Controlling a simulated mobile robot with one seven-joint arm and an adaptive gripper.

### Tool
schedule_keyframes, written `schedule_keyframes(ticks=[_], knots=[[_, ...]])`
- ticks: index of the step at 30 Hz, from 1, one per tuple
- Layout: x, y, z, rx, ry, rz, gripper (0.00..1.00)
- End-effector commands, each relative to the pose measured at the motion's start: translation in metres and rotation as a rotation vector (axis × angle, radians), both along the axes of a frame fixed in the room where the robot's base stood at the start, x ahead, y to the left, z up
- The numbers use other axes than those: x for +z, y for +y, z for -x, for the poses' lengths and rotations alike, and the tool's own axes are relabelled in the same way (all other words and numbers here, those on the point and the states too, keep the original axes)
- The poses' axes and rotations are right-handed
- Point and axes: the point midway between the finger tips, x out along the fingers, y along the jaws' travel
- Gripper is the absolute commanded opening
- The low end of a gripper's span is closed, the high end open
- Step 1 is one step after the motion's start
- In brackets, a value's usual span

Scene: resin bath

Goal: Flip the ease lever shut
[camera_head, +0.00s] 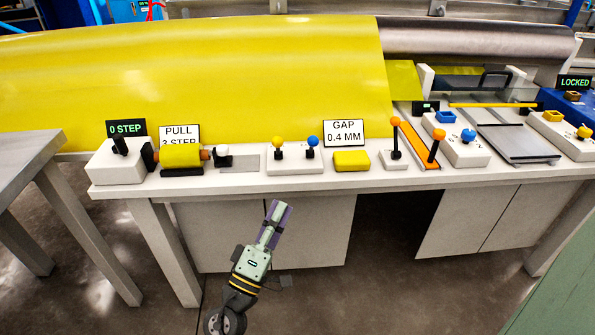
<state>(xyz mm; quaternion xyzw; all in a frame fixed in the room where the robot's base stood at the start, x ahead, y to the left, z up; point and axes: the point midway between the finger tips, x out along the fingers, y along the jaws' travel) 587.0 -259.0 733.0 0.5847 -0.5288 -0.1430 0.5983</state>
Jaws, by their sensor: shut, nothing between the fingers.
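My gripper (278,211) has purple fingers that are shut and empty. It points up toward the bench from in front of and below its front edge, apart from every control. No label in view reads "ease", so I cannot tell which lever is the ease lever. An orange-knobbed lever (395,138) stands upright on a small white base. Another orange-knobbed lever (434,147) stands by an orange strip. A yellow-knobbed lever (278,144) and a blue-knobbed lever (312,144) share one white base.
The white bench (230,187) carries the controls. Signs read "0 STEP" (126,128), "PULL" (179,133) and "GAP 0.4 MM" (343,131). A yellow block (351,161) sits among them. A large yellow sheet (200,70) rises behind. A grey table (25,160) stands left. Floor before the bench is clear.

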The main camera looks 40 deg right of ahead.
Motion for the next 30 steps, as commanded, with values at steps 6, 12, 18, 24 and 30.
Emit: schedule_keyframes(ticks=[6, 12, 18, 24, 30], knots=[[0.02, -0.025, -0.012, -0.004, -0.003, 0.001, 0.0], [0.042, -0.06, -0.029, -0.004, -0.003, 0.001, 0.0], [0.058, -0.09, -0.045, -0.003, -0.001, -0.001, 0.0], [0.065, -0.105, -0.053, -0.001, -0.002, 0.0, 0.0], [0.064, -0.109, -0.055, 0.0, 0.0, 0.0, 0.0]])
